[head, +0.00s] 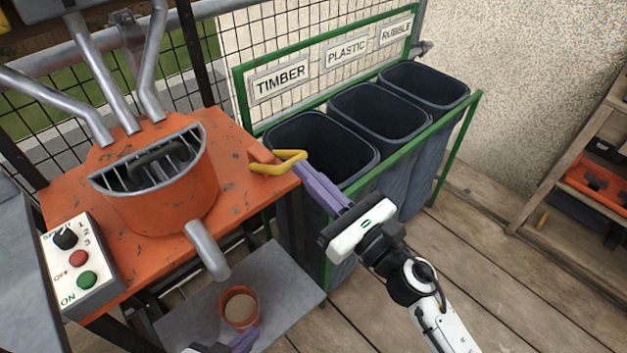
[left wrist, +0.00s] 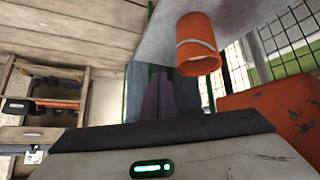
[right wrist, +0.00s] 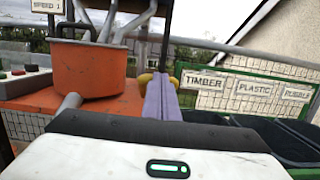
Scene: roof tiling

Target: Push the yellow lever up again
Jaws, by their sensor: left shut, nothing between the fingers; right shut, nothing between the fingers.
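The yellow lever (head: 270,168) is a bent bar at the right edge of the orange machine table, beside the orange mixer tub (head: 160,200). In the right wrist view the lever (right wrist: 143,78) shows on both sides of my fingertips. My right gripper (head: 298,168) is shut and empty, with its purple fingertips at the lever; I cannot tell whether they touch it. My left gripper (head: 246,338) is shut and empty, low at the bottom of the head view, near the orange cup (head: 240,322).
A control box (head: 80,262) with a knob and red and green buttons sits at the table's left. The orange cup, with brown contents, stands on a grey lower shelf (head: 285,295) below the spout (head: 206,250). Dark bins (head: 322,140) in a green frame stand to the right.

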